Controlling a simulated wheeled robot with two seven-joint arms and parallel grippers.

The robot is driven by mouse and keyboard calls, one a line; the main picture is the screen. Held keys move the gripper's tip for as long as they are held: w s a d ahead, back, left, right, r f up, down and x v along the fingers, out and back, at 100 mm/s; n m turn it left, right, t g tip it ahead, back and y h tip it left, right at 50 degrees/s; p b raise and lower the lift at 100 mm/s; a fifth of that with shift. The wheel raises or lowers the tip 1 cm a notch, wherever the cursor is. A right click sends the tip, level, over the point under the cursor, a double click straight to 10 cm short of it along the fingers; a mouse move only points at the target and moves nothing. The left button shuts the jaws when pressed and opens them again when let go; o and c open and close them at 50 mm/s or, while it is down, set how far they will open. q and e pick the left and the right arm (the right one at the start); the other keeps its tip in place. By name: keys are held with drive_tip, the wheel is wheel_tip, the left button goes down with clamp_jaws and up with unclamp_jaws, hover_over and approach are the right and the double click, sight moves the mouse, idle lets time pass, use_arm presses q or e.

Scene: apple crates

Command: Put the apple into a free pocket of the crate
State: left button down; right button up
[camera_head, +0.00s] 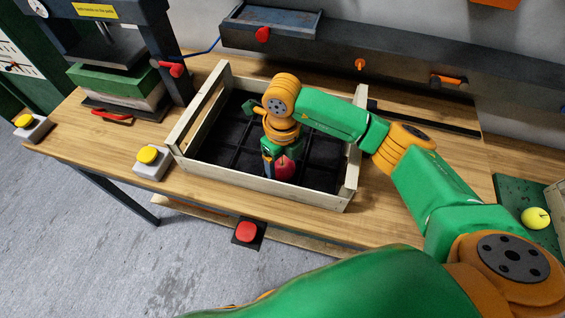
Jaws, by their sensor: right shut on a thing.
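A red apple (285,168) is held by my right gripper (275,167) over the near middle part of the crate. The wooden crate (270,188) stands on the table and has a dark interior split into pockets by thin dividers. I cannot tell whether the apple touches the crate floor. The pockets on the left and right that I can see look empty; my right arm hides some of the far and middle ones. A green-yellow apple (536,218) lies on a green board (513,196) at the far right. My left gripper is not in view.
A press with a green block (118,80) stands at the left. Yellow-button boxes (151,160) sit left of the crate, and a red button (246,232) is at the table's front edge. A dark rail (340,55) runs along the back. Bare wooden table (400,215) shows right of the crate.

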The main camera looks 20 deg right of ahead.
drive_tip(key=o, duration=1.3)
drive_tip(key=shift+o, duration=0.2)
wheel_tip(320, 180, up, 7)
drive_tip(key=shift+r+b, duration=0.1)
drive_tip(key=shift+b, duration=0.7)
